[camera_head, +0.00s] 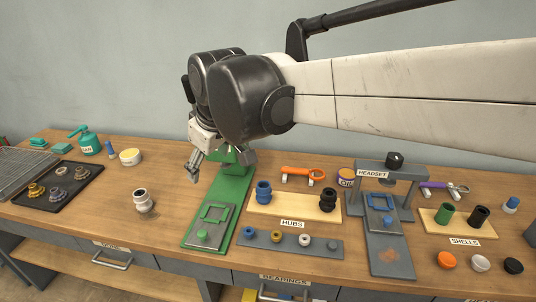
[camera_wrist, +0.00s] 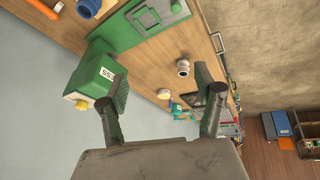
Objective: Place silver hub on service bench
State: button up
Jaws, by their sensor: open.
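The silver hub (camera_head: 144,201) stands upright on the wooden bench top (camera_head: 165,172), left of the green press and right of the dark tray. It also shows in the wrist view (camera_wrist: 183,68), on the wood beyond and between my fingers, near the right one. My gripper (camera_head: 219,168) is open and empty, raised by the green press, to the right of the hub and apart from it. Its two spread fingers show in the wrist view (camera_wrist: 160,97). My arm hides part of the press.
The green press (camera_head: 226,196) stands close to my gripper. A dark tray (camera_head: 58,187) with several small parts lies left. The HUBS board (camera_head: 292,209) with blue and black hubs and a grey bearings strip (camera_head: 290,245) lie right. Wood around the silver hub is clear.

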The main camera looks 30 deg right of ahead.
jog(key=s+d+f+m+t, duration=0.1)
jog(key=s+f+m, duration=0.1)
jog(key=s, duration=0.4)
jog(key=s+d+f+m+t, duration=0.1)
jog(key=s+d+f+m, duration=0.1)
jog(key=s, duration=0.5)
notch_tip(320, 180, down, 3)
jog(key=shift+s+d+r+m, duration=0.2)
jog(key=shift+s+m, duration=0.1)
jog(key=shift+m, duration=0.3)
notch_tip(320, 180, down, 4)
jog(key=b, duration=0.4)
jog(key=shift+f+b, duration=0.25)
jog(key=shift+b, duration=0.05)
